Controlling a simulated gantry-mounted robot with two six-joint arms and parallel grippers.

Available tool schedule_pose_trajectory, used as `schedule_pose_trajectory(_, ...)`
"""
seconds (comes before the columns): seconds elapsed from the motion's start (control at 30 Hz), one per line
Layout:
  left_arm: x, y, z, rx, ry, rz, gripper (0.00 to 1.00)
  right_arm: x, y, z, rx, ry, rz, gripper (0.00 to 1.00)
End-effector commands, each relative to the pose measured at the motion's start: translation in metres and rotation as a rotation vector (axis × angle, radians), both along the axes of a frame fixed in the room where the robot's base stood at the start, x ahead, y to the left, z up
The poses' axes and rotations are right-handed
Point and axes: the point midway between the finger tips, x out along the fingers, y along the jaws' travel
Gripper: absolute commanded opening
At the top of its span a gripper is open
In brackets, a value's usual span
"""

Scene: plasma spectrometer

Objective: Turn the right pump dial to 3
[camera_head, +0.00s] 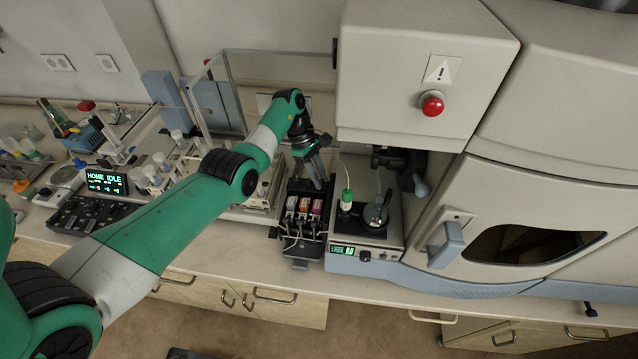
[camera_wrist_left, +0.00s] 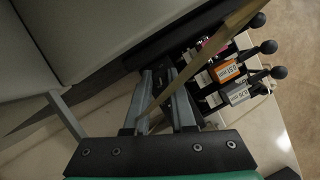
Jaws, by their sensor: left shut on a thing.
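The pump (camera_head: 303,222) is a dark unit with a row of orange, white and pink cassettes on its front. In the left wrist view its cassettes (camera_wrist_left: 229,73) and black ball-ended levers (camera_wrist_left: 268,47) lie to the right of my fingers. My left gripper (camera_head: 314,172) reaches down at the back of the pump's top. In the left wrist view the gripper (camera_wrist_left: 165,80) has its fingers around a small dark part at the pump, which looks like a dial. Its marks and setting are hidden or too small to read. My right gripper is not in view.
Right of the pump stands a unit with a green display (camera_head: 344,250), a flask (camera_head: 376,213) and a green-capped bottle (camera_head: 346,199). A large grey instrument (camera_head: 420,75) overhangs it. Tube racks (camera_head: 158,175) and a display reading HOME IDLE (camera_head: 106,180) are at left.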

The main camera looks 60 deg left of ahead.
Motion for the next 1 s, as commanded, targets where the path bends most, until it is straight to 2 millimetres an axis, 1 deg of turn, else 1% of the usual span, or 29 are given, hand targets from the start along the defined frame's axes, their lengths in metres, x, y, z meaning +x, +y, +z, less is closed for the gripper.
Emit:
schedule_pose_trajectory(0.03,0.001,0.0,0.0,-0.001,0.0,-0.009,0.0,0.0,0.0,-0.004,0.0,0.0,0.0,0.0)
schedule_pose_trajectory(0.1,0.0,-0.001,0.0,-0.002,0.0,-0.018,0.0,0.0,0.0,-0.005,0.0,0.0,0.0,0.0)
schedule_pose_trajectory(0.5,0.0,-0.001,0.001,-0.001,0.002,-0.024,0.0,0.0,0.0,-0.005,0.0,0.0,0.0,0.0)
schedule_pose_trajectory(0.53,0.0,-0.001,0.001,-0.002,0.001,-0.024,0.29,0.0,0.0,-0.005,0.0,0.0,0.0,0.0)
schedule_pose_trajectory(0.57,0.0,-0.001,0.001,-0.002,0.001,-0.024,0.34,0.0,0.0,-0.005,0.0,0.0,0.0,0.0)
schedule_pose_trajectory(0.6,0.0,-0.001,0.001,-0.001,0.002,-0.023,0.36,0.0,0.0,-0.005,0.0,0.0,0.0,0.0)
schedule_pose_trajectory(0.87,0.0,0.0,0.003,0.0,0.001,-0.022,0.36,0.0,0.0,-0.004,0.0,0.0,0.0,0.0)
schedule_pose_trajectory(0.97,0.001,0.0,0.015,0.002,-0.001,-0.021,0.36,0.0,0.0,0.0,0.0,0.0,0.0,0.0)
schedule_pose_trajectory(1.0,0.001,0.0,0.022,0.002,-0.002,-0.022,0.36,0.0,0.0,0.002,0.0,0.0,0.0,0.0)
